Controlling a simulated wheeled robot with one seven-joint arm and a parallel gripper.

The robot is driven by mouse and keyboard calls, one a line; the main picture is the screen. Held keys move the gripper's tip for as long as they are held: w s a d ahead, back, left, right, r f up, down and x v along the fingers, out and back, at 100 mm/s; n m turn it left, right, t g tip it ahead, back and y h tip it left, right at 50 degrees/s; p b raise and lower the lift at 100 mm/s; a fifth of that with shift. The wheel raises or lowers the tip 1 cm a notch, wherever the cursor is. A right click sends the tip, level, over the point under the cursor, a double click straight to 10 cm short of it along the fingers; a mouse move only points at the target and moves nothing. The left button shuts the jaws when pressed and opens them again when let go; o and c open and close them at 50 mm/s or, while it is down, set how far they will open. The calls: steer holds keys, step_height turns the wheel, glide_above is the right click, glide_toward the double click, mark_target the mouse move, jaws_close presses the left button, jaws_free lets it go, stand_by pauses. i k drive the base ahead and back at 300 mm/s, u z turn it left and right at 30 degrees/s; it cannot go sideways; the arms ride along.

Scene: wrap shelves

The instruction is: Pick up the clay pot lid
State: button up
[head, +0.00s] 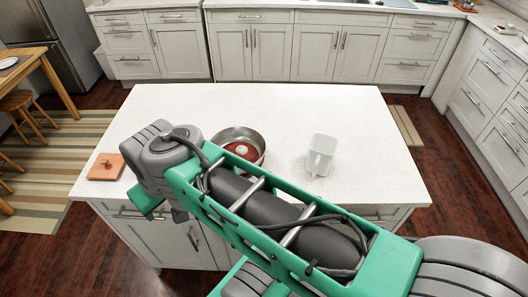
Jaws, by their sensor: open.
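A flat, square, terracotta-coloured piece (105,170) with a small raised knob lies at the left end of the white island counter in the head view; its colour and knob fit the clay pot lid. A round steel pan (256,137) near the middle holds a reddish disc with a pale knob, which also looks lid-like. I cannot tell for certain which one is the lid. My green and grey arm crosses the view from the lower right, with a grey joint just right of the square piece. My gripper is not visible.
A pale, translucent square cup or pitcher (321,155) stands right of the pan, close to my arm. The island counter (375,130) is clear at its back and right. A wooden table (45,75) and stools are at the left; cabinets line the back and right.

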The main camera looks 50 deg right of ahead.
mark_target(109, 166)
steer(key=z, duration=2.15)
steer(key=k, duration=0.85)
steer(key=u, duration=0.95)
steer(key=i, duration=1)
steer(key=z, duration=0.05)
